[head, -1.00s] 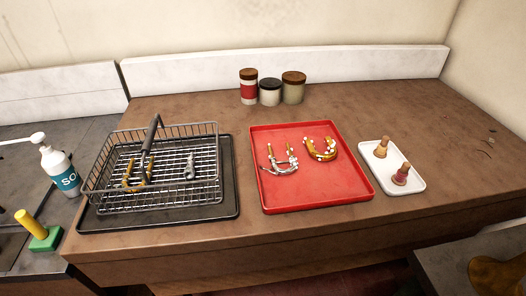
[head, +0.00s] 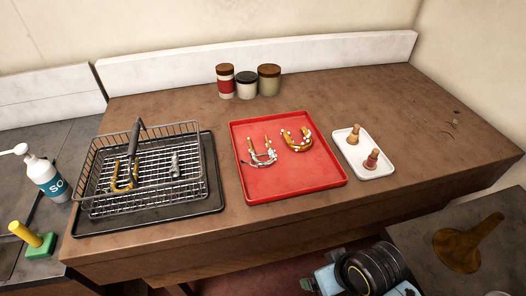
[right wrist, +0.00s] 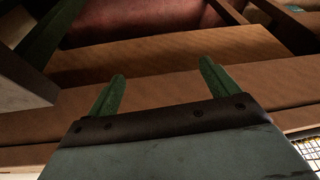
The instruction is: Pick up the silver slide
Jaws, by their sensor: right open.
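The silver slide (head: 262,158), a U-shaped piece with pale and brass-coloured ends, lies in the left half of the red tray (head: 318,186) in the head view. A similar golden U-shaped piece (head: 298,146) lies just right of it. My right gripper (right wrist: 162,69) is open and empty in the right wrist view, its two green fingers apart. Wooden bench parts fill that view, and the slide does not show there. In the head view part of my arm shows at the bottom right, below the bench's front edge, away from the slide. My left gripper is not in view.
A wire basket (head: 83,190) with a handle stands left on a dark tray (head: 215,200), holding small metal parts. A white dish (head: 375,172) with two small pieces is right of the red tray. Jars (head: 246,86) stand behind.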

